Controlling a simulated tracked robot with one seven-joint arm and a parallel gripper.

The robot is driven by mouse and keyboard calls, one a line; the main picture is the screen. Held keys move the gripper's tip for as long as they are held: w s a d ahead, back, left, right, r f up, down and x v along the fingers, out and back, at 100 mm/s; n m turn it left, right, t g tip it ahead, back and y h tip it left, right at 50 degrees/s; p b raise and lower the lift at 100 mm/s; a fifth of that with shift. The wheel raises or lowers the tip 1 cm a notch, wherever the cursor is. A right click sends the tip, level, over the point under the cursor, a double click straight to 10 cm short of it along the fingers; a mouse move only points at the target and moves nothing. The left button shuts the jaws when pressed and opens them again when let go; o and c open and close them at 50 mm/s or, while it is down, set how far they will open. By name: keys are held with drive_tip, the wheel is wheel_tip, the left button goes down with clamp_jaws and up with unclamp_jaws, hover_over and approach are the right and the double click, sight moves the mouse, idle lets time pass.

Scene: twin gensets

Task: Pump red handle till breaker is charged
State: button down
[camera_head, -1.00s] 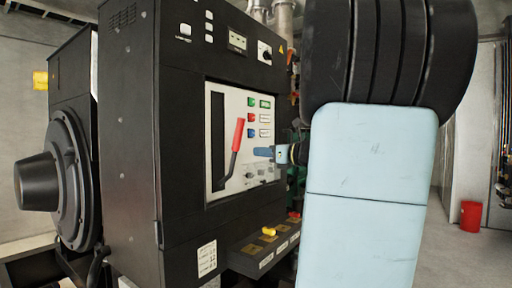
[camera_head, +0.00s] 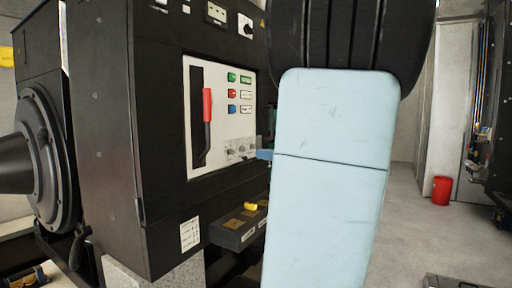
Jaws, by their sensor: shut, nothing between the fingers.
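The red handle (camera_head: 207,105) is a red grip on a dark lever. It stands nearly upright in front of the dark slot of the white breaker panel (camera_head: 221,128). Small green, red and blue buttons (camera_head: 232,92) sit to its right, with small label windows beside them. My gripper (camera_head: 264,154) shows only as a blue tip at the panel's lower right, right of the handle and apart from it. It is shut and empty. My pale arm link hides most of it. I cannot read the breaker's charge state.
The panel is set in a tall black cabinet (camera_head: 105,130). A dark ledge (camera_head: 232,232) with a yellow knob (camera_head: 250,206) juts out below it. A red bucket (camera_head: 441,189) stands on the open floor at right. Dark equipment lines the right edge.

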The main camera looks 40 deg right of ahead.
drive_tip(key=s+d+f, duration=0.3)
drive_tip(key=s+f, duration=0.1)
drive_tip(key=s, duration=0.4)
drive_tip(key=s+d+f, duration=0.3)
drive_tip(key=s+f, duration=0.1)
drive_tip(key=s, duration=0.5)
drive_tip(key=s+d+f, duration=0.3)
drive_tip(key=s+f, duration=0.1)
drive_tip(key=s, duration=0.4)
drive_tip(key=shift+s+f, duration=0.2)
drive_tip(key=shift+f, duration=0.05)
idle(0.4)
drive_tip(key=s+d+f, duration=0.4)
drive_tip(key=s+f, duration=0.6)
drive_tip(key=s, duration=0.2)
drive_tip(key=shift+s+d+f, duration=0.15)
drive_tip(key=shift+s+d, duration=0.2)
drive_tip(key=shift+d, duration=0.05)
drive_tip(key=s+d+f, duration=0.2)
drive_tip(key=s+f, duration=0.1)
drive_tip(key=s, duration=0.5)
drive_tip(key=s+d+f, duration=0.3)
drive_tip(key=s+f, duration=0.1)
drive_tip(key=s, duration=0.3)
drive_tip(key=shift+s+d+f, duration=0.3)
drive_tip(key=shift+s, duration=0.05)
drive_tip(key=c, duration=0.7)
unclamp_jaws()
drive_tip(key=shift+w, duration=0.1)
